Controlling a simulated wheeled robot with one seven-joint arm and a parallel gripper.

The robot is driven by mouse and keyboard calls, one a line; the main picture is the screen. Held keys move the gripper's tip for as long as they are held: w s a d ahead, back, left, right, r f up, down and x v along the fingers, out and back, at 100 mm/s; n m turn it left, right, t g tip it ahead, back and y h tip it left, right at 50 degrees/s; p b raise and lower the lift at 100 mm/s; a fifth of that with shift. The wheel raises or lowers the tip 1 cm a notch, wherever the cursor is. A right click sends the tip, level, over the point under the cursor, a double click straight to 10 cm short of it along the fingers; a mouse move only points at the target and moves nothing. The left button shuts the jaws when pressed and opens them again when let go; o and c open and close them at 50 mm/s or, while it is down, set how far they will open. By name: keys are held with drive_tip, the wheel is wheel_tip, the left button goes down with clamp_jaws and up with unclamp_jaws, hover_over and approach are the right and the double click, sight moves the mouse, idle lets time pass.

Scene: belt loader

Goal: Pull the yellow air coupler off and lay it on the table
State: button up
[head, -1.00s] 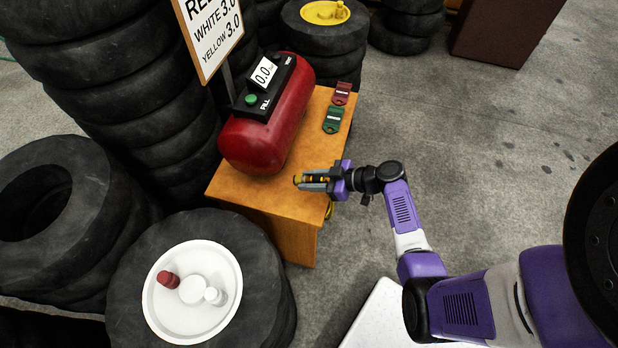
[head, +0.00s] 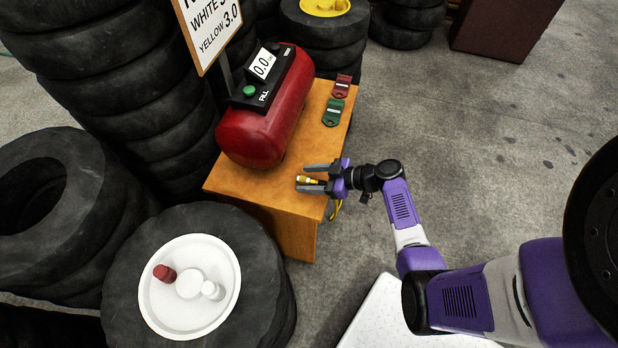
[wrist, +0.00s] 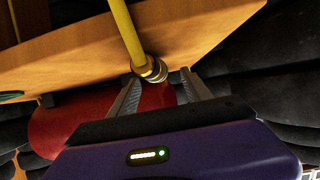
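The brass-and-yellow air coupler (head: 307,181) is at the near right edge of the orange table (head: 252,190), in front of the red compressor tank. It appears to lie on the tabletop, though its contact is hard to see. My gripper (head: 303,178) is open around it, with a finger on each side. The wrist view shows the coupler (wrist: 150,68) between the spread fingers (wrist: 160,78), with gaps beside it. Its yellow hose (wrist: 124,28) shows there, and a yellow loop hangs below the table edge in the head view.
The red tank (head: 268,130) carries a green button and a display reading 0.0. Tyre stacks stand behind.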

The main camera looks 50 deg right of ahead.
idle(0.3)
drive_tip(key=v, duration=0.7)
drive_tip(key=shift+s+r, duration=0.15)
drive_tip(key=shift+s, duration=0.2)
drive_tip(key=shift+d, duration=0.1)
idle(0.5)
